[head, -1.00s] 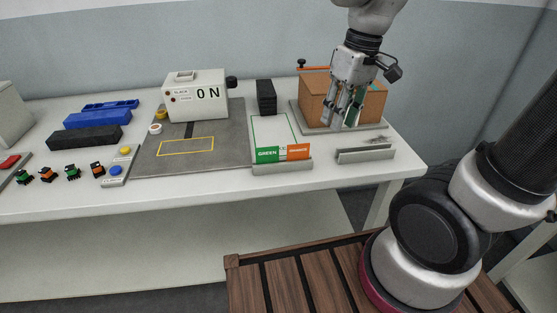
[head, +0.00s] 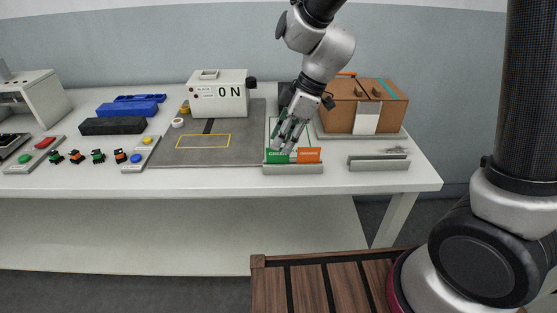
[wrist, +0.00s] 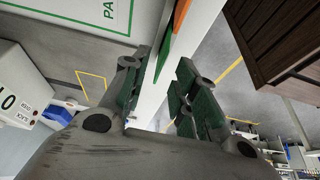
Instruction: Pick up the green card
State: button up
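The green card (head: 277,157) stands upright in a low grey holder (head: 292,170) at the table's front edge, left of an orange card (head: 309,155). My gripper (head: 284,146) is tilted down just above and behind the green card and overlaps its top edge. In the wrist view my gripper (wrist: 168,68) has its two fingers apart. The green card's edge (wrist: 163,54) shows beyond the fingertips, near the left finger. I cannot tell whether a finger touches it. No object is held.
A brown box (head: 346,112) with a white sheet on its front stands to the right. An empty grey holder (head: 378,164) lies in front of it. A white ON box (head: 219,97) stands on the grey mat (head: 180,154) to the left.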

aim_at(273, 157)
jog(key=x, duration=0.4)
jog(key=shift+f, duration=0.2)
grip_shut()
jog(key=shift+r, duration=0.1)
